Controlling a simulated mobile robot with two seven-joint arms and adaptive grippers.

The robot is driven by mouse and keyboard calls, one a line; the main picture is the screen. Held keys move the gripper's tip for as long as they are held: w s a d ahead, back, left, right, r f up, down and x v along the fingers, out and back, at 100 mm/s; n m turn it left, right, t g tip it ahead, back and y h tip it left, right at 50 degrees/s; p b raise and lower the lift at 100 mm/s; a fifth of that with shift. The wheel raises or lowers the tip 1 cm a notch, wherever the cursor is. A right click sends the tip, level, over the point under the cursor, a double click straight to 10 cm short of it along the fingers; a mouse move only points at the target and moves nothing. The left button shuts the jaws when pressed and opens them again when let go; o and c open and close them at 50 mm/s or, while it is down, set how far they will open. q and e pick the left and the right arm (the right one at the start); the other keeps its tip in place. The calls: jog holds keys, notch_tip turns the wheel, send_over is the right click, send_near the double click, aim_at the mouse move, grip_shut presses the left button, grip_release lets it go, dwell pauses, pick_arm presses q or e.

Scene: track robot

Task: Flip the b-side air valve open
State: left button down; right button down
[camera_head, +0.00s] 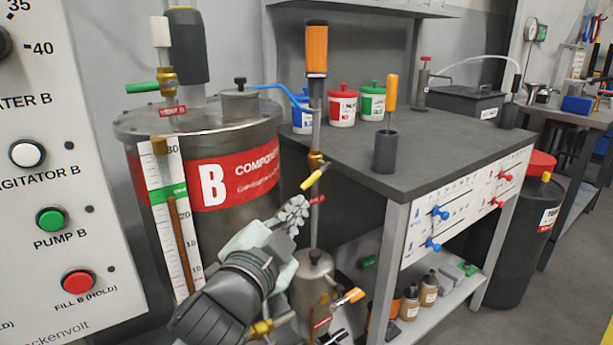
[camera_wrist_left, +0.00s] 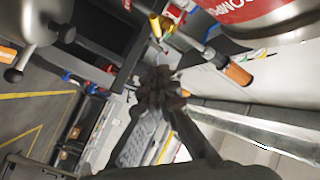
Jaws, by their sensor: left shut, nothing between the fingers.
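A valve with a yellow lever (camera_head: 314,180) sits on the thin vertical pipe beside the B tank (camera_head: 235,181). The lever slants up to the right, next to a brass fitting; a small red tag below it is too small to read. In the left wrist view a yellow lever (camera_wrist_left: 155,25) shows beyond the fingertips. My left gripper (camera_head: 297,207) is shut and empty, just below and left of the lever, seemingly a small gap away. The shut fingers also show in the left wrist view (camera_wrist_left: 160,78). My right gripper is not in view.
An orange-topped cylinder (camera_head: 316,50) stands above the lever on the same pipe line. A grey workbench (camera_head: 440,140) is to the right. A small metal pot (camera_head: 314,280) and an orange-handled valve (camera_head: 350,297) are below. A control panel (camera_head: 50,170) fills the left.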

pick_arm(q)
send_near(315, 178)
notch_tip(315, 178, up, 2)
jog(key=w+d, duration=0.3)
jog(key=shift+w+a+f, duration=0.3)
jog(key=shift+w+f, duration=0.15)
jog(key=shift+w, duration=0.2)
jog(key=shift+w+a+f, duration=0.25)
jog(key=shift+w+f, duration=0.2)
jog(key=shift+w, duration=0.2)
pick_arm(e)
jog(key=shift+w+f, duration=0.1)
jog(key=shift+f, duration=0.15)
pick_arm(q)
jog(key=shift+f, duration=0.1)
